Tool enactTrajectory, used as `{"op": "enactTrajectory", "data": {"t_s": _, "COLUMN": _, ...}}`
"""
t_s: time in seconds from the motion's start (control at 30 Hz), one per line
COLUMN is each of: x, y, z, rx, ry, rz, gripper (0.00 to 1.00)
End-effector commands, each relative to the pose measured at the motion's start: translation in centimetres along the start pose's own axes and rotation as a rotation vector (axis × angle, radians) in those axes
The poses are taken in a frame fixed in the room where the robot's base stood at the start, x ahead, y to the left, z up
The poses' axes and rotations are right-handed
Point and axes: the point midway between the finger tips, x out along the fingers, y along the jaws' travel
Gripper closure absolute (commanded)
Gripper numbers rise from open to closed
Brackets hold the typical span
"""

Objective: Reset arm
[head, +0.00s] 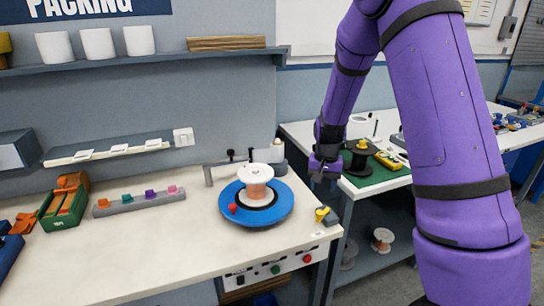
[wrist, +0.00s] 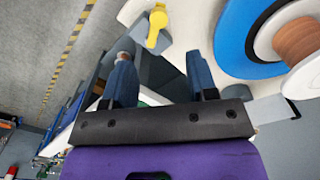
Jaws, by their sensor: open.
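My purple arm comes down from the top of the head view, and my gripper (head: 324,166) hangs near the gap between the two benches. In the wrist view my gripper (wrist: 160,78) has its two blue-grey fingers apart, with no object held between them. To its left in the head view, a spool with a white top (head: 256,180) stands on a blue turntable (head: 284,206). The turntable also shows at the upper right of the wrist view (wrist: 232,38). A yellow knob (head: 321,212) sits at the bench's front right corner, beyond the fingers in the wrist view (wrist: 157,20).
The left bench (head: 165,225) holds a green bin (head: 62,206) and a grey strip (head: 140,201) with several coloured pegs. On the right bench a black spool (head: 360,158) stands on a green mat (head: 377,178), close to my gripper. Spools lie on a lower shelf (head: 375,262).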

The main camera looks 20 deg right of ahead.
Motion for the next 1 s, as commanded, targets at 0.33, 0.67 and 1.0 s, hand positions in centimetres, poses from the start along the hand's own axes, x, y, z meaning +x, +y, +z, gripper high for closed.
{"op": "enactTrajectory", "data": {"t_s": 0.33, "x": -4.9, "y": -0.2, "z": 1.8, "rx": -0.05, "ry": 0.033, "rz": -0.044, "gripper": 0.47}}
{"op": "enactTrajectory", "data": {"t_s": 0.67, "x": -14.7, "y": 0.4, "z": 7.6, "rx": -0.18, "ry": 0.116, "rz": -0.119, "gripper": 0.47}}
{"op": "enactTrajectory", "data": {"t_s": 1.0, "x": -22.1, "y": 2.6, "z": 14.8, "rx": -0.319, "ry": 0.221, "rz": -0.16, "gripper": 0.47}}
